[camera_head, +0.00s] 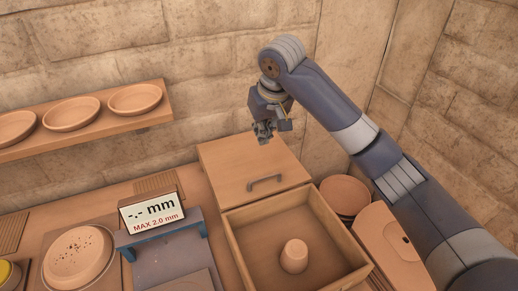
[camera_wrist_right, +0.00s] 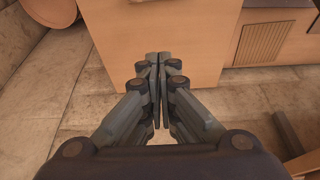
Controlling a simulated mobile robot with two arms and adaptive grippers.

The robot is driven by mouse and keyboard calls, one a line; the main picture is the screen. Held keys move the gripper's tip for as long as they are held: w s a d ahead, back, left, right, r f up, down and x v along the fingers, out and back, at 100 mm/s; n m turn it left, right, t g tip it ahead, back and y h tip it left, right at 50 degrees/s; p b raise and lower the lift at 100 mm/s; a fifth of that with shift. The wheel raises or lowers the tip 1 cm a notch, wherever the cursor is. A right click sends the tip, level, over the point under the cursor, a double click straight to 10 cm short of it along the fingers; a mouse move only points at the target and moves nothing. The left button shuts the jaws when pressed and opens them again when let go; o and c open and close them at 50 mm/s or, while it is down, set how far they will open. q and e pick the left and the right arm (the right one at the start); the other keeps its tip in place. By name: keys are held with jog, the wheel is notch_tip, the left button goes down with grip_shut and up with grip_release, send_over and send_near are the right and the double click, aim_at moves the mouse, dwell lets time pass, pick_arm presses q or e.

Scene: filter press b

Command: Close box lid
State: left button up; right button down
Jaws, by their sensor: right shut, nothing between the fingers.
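A wooden box (camera_head: 231,236) stands open at the lower middle of the head view. Its lid (camera_head: 222,173) is raised at the back of the box, with a dark handle (camera_head: 265,184) on the face toward me. A small pinkish cup-like piece (camera_head: 294,256) is inside the box. My right gripper (camera_head: 264,138) is shut and empty, at the lid's upper edge in the picture; whether it touches the lid I cannot tell. In the right wrist view its fingers (camera_wrist_right: 158,62) are together in front of a plain wooden panel (camera_wrist_right: 120,30). My left gripper is not in view.
A scale-like device with a display (camera_head: 152,214) stands left of the box, beside a speckled round dish (camera_head: 77,258). A wall shelf (camera_head: 85,132) holds three shallow bowls. A round bowl (camera_head: 345,196) and a pinkish case (camera_head: 378,235) are right of the box.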

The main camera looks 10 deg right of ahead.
jog(key=p, duration=0.3)
send_over(258, 171)
jog(key=f, duration=0.9)
jog(key=shift+w, duration=0.25)
jog(key=shift+s+f, duration=0.1)
jog(key=shift+s, duration=0.2)
jog(key=s, duration=0.1)
jog(key=s+p, duration=0.1)
jog(key=shift+s+d+f, duration=0.1)
jog(key=shift+s+d, duration=0.2)
jog(key=shift+s, duration=0.1)
jog(key=shift+s+f, duration=0.15)
jog(key=shift+s, duration=0.1)
jog(key=shift+w+f, duration=0.1)
